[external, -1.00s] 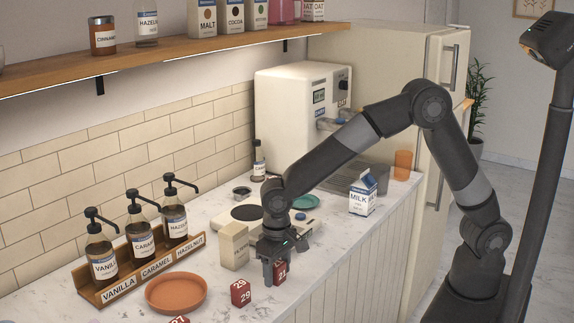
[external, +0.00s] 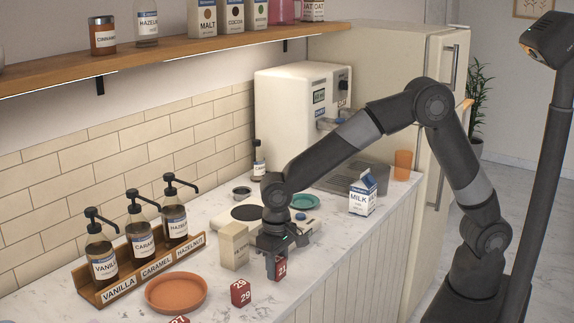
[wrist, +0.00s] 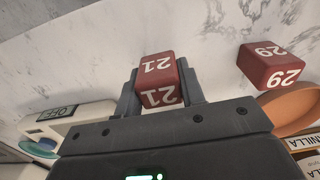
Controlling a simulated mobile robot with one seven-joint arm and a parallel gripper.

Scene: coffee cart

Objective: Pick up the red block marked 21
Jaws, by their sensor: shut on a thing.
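The red block marked 21 (external: 281,268) is between the fingers of my gripper (external: 276,266) near the counter's front edge. In the wrist view the block (wrist: 157,80) sits between the two fingertips (wrist: 160,88), with its white 21 showing on two faces. My gripper is shut on it. Whether the block's underside touches the counter is hard to tell. A second red block, marked 29 (external: 241,292), stands on the counter to the left, apart from my gripper; it also shows in the wrist view (wrist: 270,65).
A terracotta dish (external: 176,293) and a syrup rack (external: 140,276) are to the left. A beige carton (external: 234,246) stands close behind my gripper. A scale (external: 245,213), a milk carton (external: 362,195) and an orange cup (external: 403,163) are farther back. Another red block (external: 179,320) is cut off at the bottom.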

